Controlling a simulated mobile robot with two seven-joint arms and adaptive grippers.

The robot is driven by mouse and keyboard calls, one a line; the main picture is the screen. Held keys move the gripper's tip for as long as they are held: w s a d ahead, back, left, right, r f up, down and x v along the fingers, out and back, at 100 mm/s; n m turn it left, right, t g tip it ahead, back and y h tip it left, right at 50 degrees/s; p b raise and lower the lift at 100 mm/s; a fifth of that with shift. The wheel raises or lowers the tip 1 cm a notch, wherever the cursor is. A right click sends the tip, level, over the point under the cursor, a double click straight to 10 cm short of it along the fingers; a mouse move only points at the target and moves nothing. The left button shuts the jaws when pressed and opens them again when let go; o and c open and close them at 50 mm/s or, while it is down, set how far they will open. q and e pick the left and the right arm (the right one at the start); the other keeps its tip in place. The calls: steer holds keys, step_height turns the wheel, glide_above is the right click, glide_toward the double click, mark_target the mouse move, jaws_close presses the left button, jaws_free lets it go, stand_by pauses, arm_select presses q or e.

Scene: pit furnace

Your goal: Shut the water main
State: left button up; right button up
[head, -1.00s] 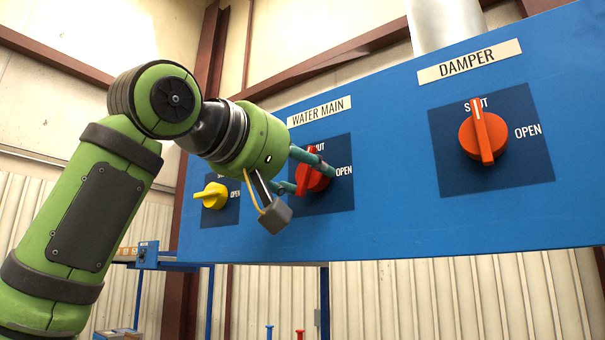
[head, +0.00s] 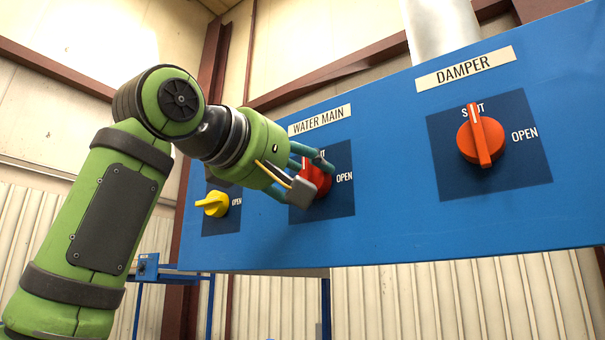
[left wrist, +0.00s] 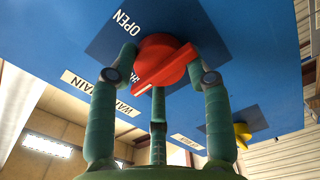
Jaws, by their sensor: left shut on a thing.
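The WATER MAIN knob (head: 319,180) is a red rotary knob on a dark blue plate, below its white label (head: 320,120). My left gripper (head: 311,174) has its teal fingers closed around it, partly covering the knob and the SHUT mark. In the left wrist view the red knob (left wrist: 160,65) sits between the three fingers of the gripper (left wrist: 170,72), and its raised bar lies slantwise. The OPEN mark (left wrist: 128,22) is clear there, while SHUT is mostly hidden. My right gripper is not in view.
An orange DAMPER knob (head: 480,140) is to the right on the same blue panel (head: 390,215), its bar nearly upright at SHUT. A yellow knob (head: 213,204) sits close by on the left, behind my gripper. A blue frame stands at lower left.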

arm_select(q)
steer(key=shift+a, duration=0.1)
steer(key=o, duration=1)
steer(key=shift+o, duration=0.3)
steer(key=shift+w+f, duration=0.1)
steer(key=shift+w, duration=0.15)
steer(key=v, duration=1.2)
